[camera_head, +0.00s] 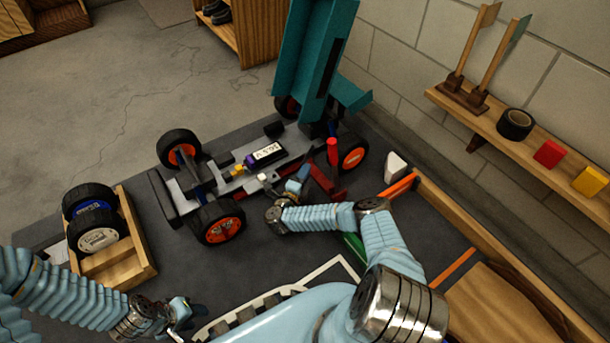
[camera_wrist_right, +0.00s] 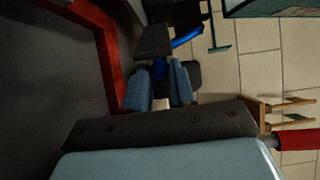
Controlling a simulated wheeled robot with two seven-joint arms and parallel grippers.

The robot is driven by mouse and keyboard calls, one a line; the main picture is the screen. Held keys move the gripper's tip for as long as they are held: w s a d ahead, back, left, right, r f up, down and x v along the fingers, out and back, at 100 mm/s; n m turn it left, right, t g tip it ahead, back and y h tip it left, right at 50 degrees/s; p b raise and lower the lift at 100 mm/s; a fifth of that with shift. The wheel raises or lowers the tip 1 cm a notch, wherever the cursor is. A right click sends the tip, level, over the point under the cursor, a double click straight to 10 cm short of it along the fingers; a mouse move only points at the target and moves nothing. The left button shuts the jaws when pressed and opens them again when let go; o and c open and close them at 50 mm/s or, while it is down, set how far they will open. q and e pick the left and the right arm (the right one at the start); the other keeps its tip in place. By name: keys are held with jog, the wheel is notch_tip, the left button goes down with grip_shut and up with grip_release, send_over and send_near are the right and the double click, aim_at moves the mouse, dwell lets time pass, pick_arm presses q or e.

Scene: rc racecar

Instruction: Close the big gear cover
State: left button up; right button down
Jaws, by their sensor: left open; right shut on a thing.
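The RC car chassis (camera_head: 215,185) stands on the dark mat with its orange-rimmed wheels on. Its teal body shell (camera_head: 310,60) is tilted up at the rear end. My right gripper (camera_head: 303,176) is at the chassis's near side, close to a red part (camera_head: 325,185). In the right wrist view its fingers (camera_wrist_right: 160,85) are shut on a small car part, largely hidden between them. I cannot tell whether this is the big gear cover, and I cannot pick out that cover elsewhere. My left gripper (camera_head: 187,310) is open and empty above the mat at the lower left, away from the car.
A wooden box (camera_head: 140,255) with spare wheels (camera_head: 95,215) stands left of the car. A red upright cylinder (camera_head: 332,150) is close beside my right gripper. A wooden tray with orange dividers (camera_head: 455,265) lies at the right. A wall shelf (camera_head: 540,140) holds tools and tape.

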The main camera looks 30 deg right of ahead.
jog(key=shift+w+a+m+g+h, duration=0.3)
jog(key=shift+w+m+g+h, duration=0.15)
jog(key=shift+g, duration=0.25)
jog(key=c, duration=1)
grip_release()
pick_arm(q)
jog(key=shift+w+a+f, duration=0.25)
jog(key=shift+w+a, duration=0.1)
jog(key=shift+w, duration=0.1)
pick_arm(e)
jog(key=shift+o, duration=0.2)
jog(key=shift+a, duration=0.1)
pick_arm(q)
jog(key=shift+s+r+p, duration=0.1)
jog(key=shift+r+p, duration=0.75)
jog(key=shift+r, duration=0.05)
pick_arm(e)
jog(key=v, duration=0.7)
jog(key=shift+s+a, duration=0.15)
jog(key=shift+s, duration=0.05)
